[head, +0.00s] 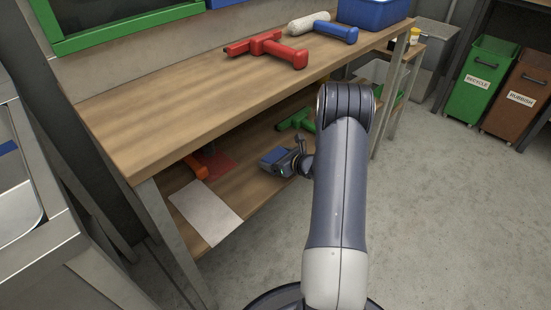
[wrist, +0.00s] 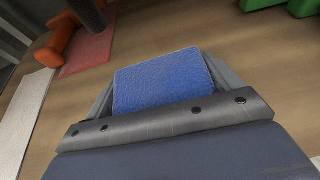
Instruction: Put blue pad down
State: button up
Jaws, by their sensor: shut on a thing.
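The blue pad (wrist: 162,80) is a flat, rough-textured block held between the fingers of my gripper (wrist: 160,78) in the wrist view. In the head view my gripper (head: 278,160) reaches over the lower shelf (head: 252,190) of the wooden bench, with the blue pad (head: 273,156) at its tip. The gripper is shut on the pad. I cannot tell whether the pad touches the shelf.
On the lower shelf lie a white sheet (head: 206,212), a red pad (head: 219,164), an orange tool (head: 197,168) and a green tool (head: 297,120). The bench top (head: 180,110) overhangs the shelf. Bare shelf shows between the white sheet and my gripper.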

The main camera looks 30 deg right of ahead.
jog(key=shift+f, duration=0.25)
jog(key=o, duration=0.8)
jog(key=shift+r, duration=0.1)
jog(key=shift+r, duration=0.2)
jog(key=shift+s+d+r+p, duration=0.15)
jog(key=shift+s+r+p, duration=0.05)
jog(key=shift+s+p, duration=0.1)
jog(key=p+v, duration=0.2)
jog(key=v, duration=0.9)
jog(key=shift+s+p, duration=0.15)
jog(key=shift+p, duration=0.25)
